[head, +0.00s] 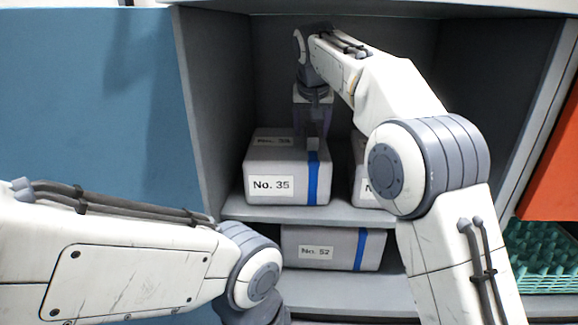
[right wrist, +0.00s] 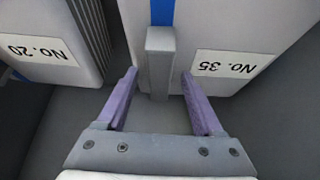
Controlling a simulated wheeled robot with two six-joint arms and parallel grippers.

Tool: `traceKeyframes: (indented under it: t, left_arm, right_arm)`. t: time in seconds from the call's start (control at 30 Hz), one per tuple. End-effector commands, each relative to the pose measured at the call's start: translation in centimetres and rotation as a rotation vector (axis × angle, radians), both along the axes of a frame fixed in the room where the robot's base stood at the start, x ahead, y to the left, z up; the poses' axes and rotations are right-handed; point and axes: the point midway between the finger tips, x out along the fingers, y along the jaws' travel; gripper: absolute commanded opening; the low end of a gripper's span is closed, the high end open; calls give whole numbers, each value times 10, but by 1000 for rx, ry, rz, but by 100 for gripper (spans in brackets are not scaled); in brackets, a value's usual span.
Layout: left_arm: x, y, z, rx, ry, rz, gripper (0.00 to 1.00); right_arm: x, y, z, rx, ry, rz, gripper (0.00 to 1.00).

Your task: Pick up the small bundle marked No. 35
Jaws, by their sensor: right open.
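The small bundle marked No. 35 (head: 262,165) is a pale grey block with a blue strip on the upper shelf. It also shows in the right wrist view (right wrist: 245,25), its label upside down. My right gripper (head: 314,128) is open over the bundle's back right part, fingers pointing down. In the right wrist view its purple fingers (right wrist: 160,78) stand either side of a grey upright piece (right wrist: 160,55) in line with the blue strip. A gap shows on each side; I cannot tell whether that piece belongs to the bundle. My left gripper is out of view.
A bundle marked No. 20 (right wrist: 45,25) stands beside No. 35, mostly hidden by my right arm in the head view. A bundle marked No. 52 (head: 300,238) lies on the shelf below. Cabinet walls (head: 215,90) close in both sides. Green trays (head: 545,255) are at right.

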Motion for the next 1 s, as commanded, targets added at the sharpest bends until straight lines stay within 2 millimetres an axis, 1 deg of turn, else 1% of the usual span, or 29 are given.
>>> traceKeyframes:
  t: [0.07, 0.1, 0.17, 0.2, 0.27, 0.3, 1.0]
  left_arm:
    - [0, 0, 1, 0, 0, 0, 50]
    - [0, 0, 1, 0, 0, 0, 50]
    - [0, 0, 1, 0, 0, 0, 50]
    - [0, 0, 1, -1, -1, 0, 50]
    - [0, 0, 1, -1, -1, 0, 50]
    - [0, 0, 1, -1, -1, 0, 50]
    - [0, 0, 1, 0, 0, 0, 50]
  right_arm:
    - [0, 0, 1, 0, 0, 0, 68]
    - [0, 0, 1, 0, 0, 0, 64]
    - [0, 0, 0, 0, 0, 0, 42]
    - [0, 0, 0, 0, 0, 0, 26]
    - [0, 0, 0, 0, 0, 0, 3]
    - [0, 0, 1, 0, 0, 0, 0]
    - [0, 0, 1, 0, 0, -1, 0]
